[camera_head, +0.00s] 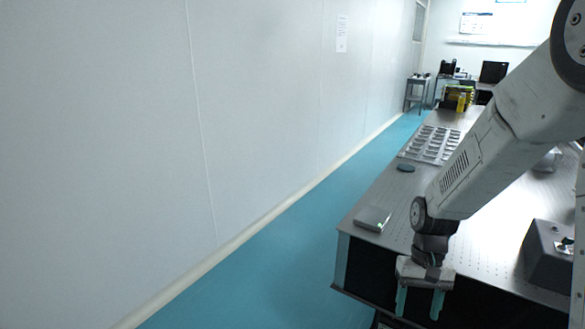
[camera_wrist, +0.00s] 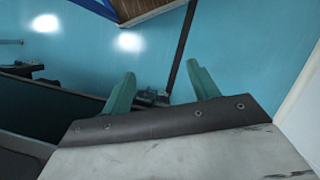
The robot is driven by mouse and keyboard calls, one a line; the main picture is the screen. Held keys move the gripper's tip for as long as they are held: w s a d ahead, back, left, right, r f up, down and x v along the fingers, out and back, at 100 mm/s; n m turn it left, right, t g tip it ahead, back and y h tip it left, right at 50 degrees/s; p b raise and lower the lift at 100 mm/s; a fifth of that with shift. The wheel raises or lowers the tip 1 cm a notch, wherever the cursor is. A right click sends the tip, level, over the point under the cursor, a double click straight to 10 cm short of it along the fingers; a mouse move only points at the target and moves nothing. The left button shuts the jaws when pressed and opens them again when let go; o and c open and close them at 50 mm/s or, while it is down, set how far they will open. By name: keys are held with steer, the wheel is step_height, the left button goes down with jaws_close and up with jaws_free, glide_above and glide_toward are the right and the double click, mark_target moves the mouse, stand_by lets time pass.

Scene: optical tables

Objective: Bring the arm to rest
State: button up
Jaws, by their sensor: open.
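My gripper (camera_head: 419,302) hangs at the end of my arm, in front of the near edge of the optical table (camera_head: 480,231) in the head view. Its two teal fingers point down and stand apart with nothing between them. In the wrist view my gripper (camera_wrist: 161,92) shows both teal fingers spread, with the blue floor (camera_wrist: 230,40) beyond them. My arm reaches in from the upper right of the head view and hides part of the table top.
On the table are a small flat grey box (camera_head: 372,218), a dark round disc (camera_head: 406,168), a tray of several small parts (camera_head: 432,144) and a dark box with a knob (camera_head: 549,250). A white wall (camera_head: 150,130) runs along the left, with clear blue floor (camera_head: 290,240) beside it.

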steer(key=s+a+r+n+t+h, duration=0.1)
steer(key=s+r+t, duration=0.4)
steer(key=s+r, duration=1.3)
step_height(320, 180, up, 4)
steer(key=shift+s+r+n, duration=0.15)
steer(key=shift+r+n, duration=0.05)
steer(key=shift+n, duration=0.1)
